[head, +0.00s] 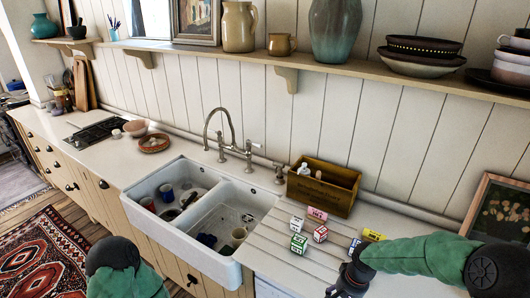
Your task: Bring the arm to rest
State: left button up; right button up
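My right arm (425,254), green with black joints, reaches in from the right edge over the counter. Its black gripper (345,286) points down at the bottom of the picture, just in front of several small boxes. The fingers are dark and small, so I cannot tell whether they are open or hold anything. Part of my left arm (128,283) shows at the bottom left; its gripper is out of the picture.
Small boxes, including a green-and-white one (299,243) and a pink one (317,213), stand on the counter (285,268). Behind them is a wooden crate (324,187). A white double sink (204,245) holds cups. A framed picture (497,212) leans at right.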

jog(key=s+a+f+n+y, duration=0.1)
jog(key=s+a+f, duration=0.5)
jog(key=s+f, duration=0.35)
jog(key=s+a+f+n+y, duration=0.1)
jog(key=s+a+f+y, duration=0.1)
jog(key=s+a+f, duration=0.7)
notch_tip(320, 180, down, 10)
jog(key=w+d+b, duration=0.1)
jog(key=w+b, duration=0.1)
jog(key=b, duration=0.7)
jog(key=shift+w+d+r+n, duration=0.2)
jog(key=shift+w+d+n, duration=0.15)
jog(key=shift+d+n, duration=0.05)
